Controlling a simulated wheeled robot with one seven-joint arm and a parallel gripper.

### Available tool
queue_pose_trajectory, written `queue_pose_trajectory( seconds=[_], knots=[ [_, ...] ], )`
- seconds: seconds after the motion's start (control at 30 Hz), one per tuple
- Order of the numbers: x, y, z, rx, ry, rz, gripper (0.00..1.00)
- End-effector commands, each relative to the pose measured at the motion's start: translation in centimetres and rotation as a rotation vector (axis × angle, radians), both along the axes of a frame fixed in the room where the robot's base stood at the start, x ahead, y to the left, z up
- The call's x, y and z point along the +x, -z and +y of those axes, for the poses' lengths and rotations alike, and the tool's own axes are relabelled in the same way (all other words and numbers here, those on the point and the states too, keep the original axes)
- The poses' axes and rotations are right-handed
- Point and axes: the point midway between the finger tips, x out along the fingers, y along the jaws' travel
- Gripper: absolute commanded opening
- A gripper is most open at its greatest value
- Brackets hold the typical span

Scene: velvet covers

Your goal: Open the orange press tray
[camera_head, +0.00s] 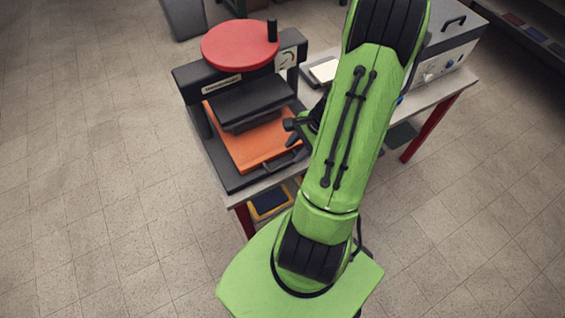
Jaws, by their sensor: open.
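The orange press tray (252,148) lies in the black press (190,80), under its dark upper block (252,104). A dark handle (284,163) shows at the tray's front right edge. A red round wheel (240,45) with a black knob tops the press. My gripper (291,132) is at the right side of the tray, close to the handle, with dark fingers pointing left. It is open; most of it is hidden behind my green arm. I cannot tell whether a finger touches the tray.
The press stands on a table with red legs (420,131). Yellow-edged bins (268,203) sit below the table. The floor at left is clear.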

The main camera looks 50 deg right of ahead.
Motion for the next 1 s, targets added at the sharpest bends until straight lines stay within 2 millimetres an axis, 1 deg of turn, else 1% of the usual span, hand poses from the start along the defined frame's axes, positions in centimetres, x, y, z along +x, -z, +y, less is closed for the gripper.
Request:
queue_pose_trajectory(
  seconds=[0.03, 0.1, 0.2, 0.3, 0.43, 0.67, 0.9, 0.93, 1.0],
  knots=[
    [0.3, 1.7, 0.5, 0.005, -0.002, 0.004, 0.40],
    [0.8, 3.2, 1.1, 0.005, -0.001, 0.003, 0.40],
    [1.4, 5.1, 1.7, 0.003, -0.002, 0.003, 0.40],
    [1.9, 6.4, 2.2, 0.001, -0.001, 0.002, 0.40],
    [2.1, 7.1, 2.5, 0.000, 0.000, 0.001, 0.40],
    [2.1, 7.0, 2.5, -0.001, 0.000, 0.001, 0.40],
    [2.1, 7.0, 2.4, -0.001, -0.001, 0.001, 0.03],
    [2.1, 7.0, 2.4, -0.001, 0.000, 0.000, 0.00],
    [2.1, 7.0, 2.4, -0.001, 0.000, 0.000, 0.00]
  ],
)
